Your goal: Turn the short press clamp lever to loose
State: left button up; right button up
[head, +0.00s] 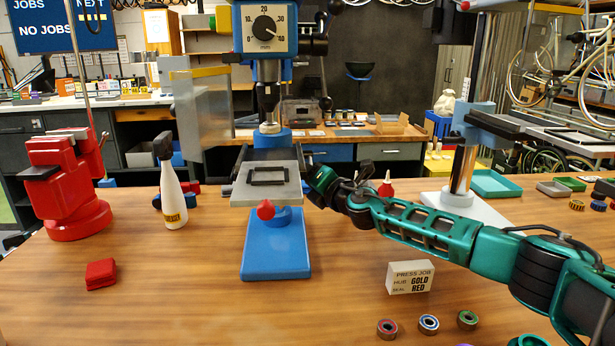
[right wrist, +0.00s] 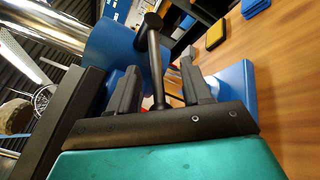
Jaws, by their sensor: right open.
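The blue press (head: 265,30) stands in the middle of the head view, with a grey table (head: 240,196) above its blue base (head: 276,262). My right gripper (head: 322,186) is at the right side of that table. In the right wrist view, the short black clamp lever (right wrist: 154,55) with a round knob stands between the two fingers of the right gripper (right wrist: 160,68). The fingers are apart, with visible gaps on both sides of the lever. Behind it is a blue collar (right wrist: 110,48) on a silver column (right wrist: 45,18). The lever cannot be made out clearly in the head view. My left gripper is not in view.
A sign block (head: 410,277) and several bearings (head: 428,323) are front right. A second column stand (head: 462,170) is behind my right arm. The front-left tabletop is mostly clear.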

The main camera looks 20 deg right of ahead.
jog(key=shift+c, duration=0.3)
grip_shut()
dwell(0.3)
